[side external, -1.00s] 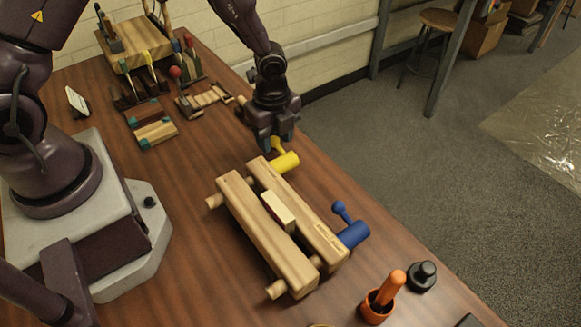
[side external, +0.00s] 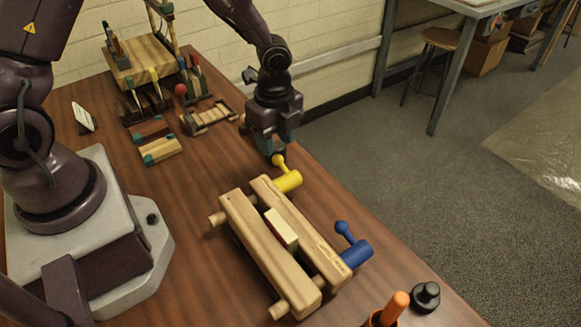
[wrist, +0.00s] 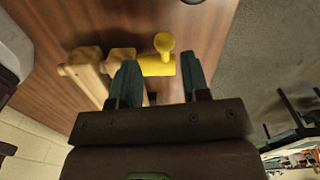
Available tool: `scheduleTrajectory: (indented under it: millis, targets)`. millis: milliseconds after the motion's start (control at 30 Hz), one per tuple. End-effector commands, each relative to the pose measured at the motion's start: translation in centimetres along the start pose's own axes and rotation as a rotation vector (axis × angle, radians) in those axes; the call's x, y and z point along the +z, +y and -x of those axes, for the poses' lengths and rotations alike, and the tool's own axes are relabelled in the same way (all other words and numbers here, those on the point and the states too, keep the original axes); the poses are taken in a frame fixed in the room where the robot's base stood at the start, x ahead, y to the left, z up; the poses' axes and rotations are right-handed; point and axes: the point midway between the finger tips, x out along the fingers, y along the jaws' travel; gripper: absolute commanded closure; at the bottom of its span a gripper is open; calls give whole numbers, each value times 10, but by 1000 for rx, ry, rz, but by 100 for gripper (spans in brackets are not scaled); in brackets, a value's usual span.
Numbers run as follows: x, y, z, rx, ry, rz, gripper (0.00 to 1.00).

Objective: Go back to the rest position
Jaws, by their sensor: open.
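My gripper (side external: 272,150) is above the far end of the wooden press on the bench. It is pointed down, close to the yellow handle (side external: 287,178). In the wrist view the teal fingers (wrist: 160,82) are apart, with the yellow handle (wrist: 158,66) showing beyond them and between their tips. Nothing is held. The press has two long wooden bars (side external: 268,255), with a pale block (side external: 281,229) between them. A blue handle (side external: 355,252) sits at its near end.
An orange-handled tool (side external: 393,309) and a black knob (side external: 425,296) stand at the near right. Tool racks (side external: 148,104) and a wooden block holder (side external: 140,62) stand at the back. The bench's right edge drops to the floor.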

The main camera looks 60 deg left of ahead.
Motion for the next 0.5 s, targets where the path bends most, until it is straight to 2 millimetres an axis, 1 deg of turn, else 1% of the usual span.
scheduleTrajectory:
  millis: [67, 100, 167, 200, 367, 467, 500]
  targets:
    - [3, 12, -3, 46, -11, 116, 57]
    - [7, 19, -1, 63, -23, 193, 57]
    - [14, 26, 10, 70, -45, 318, 57]
    - [18, 32, 20, 69, -59, 402, 57]
    - [30, 48, 61, 26, -90, 679, 57]
    - [36, 61, 90, -18, -89, 850, 57]
    - [38, 67, 102, -39, -82, 922, 57]
